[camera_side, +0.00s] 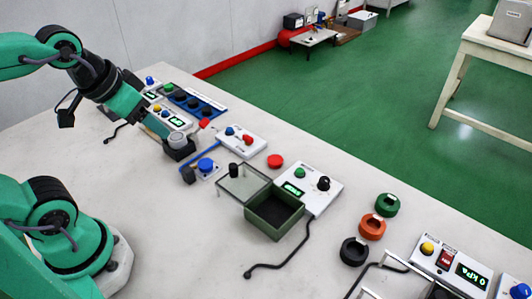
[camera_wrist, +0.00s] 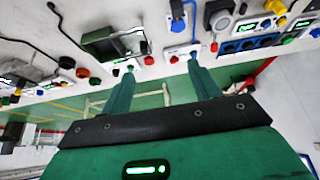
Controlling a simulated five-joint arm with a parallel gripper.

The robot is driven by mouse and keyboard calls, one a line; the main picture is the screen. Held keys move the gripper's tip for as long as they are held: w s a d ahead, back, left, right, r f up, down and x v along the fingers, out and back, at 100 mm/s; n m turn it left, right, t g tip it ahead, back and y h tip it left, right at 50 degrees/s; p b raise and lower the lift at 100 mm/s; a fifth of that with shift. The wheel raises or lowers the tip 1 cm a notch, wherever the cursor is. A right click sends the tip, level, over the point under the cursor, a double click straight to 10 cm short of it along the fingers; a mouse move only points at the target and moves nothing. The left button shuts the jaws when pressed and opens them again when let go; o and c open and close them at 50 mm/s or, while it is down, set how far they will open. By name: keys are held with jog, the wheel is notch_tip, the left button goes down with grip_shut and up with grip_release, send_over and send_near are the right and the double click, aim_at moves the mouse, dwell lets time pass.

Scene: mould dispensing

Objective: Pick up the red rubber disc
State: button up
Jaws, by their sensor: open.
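The red rubber disc (camera_side: 275,161) lies flat on the pale bench in the side view, between a white button box and a white box with a green display. In the wrist view a small red disc (camera_wrist: 149,60) shows between the two fingers, well beyond their tips. My gripper (camera_side: 160,124) is at the upper left in the side view, above the bench near a dark cup-like holder, away from the disc. In the wrist view my gripper (camera_wrist: 160,64) has its teal fingers apart with nothing between them. The side view partly hides the fingertips.
A green open box (camera_side: 275,214) with a raised clear lid stands in front of the disc. The white button box (camera_side: 240,141) is left of it. Green, orange and black rings (camera_side: 372,227) lie to the right. A blue socket strip (camera_side: 195,102) lies at the back left.

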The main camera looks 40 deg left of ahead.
jog(key=shift+w, duration=0.15)
jog(key=m+g, duration=0.1)
jog(key=g, duration=0.5)
send_over(274, 160)
notch_tip(274, 160, down, 16)
jog(key=shift+f, duration=0.4)
jog(key=shift+f, duration=0.1)
jog(key=shift+f, duration=1.2)
jog(key=shift+f, duration=0.1)
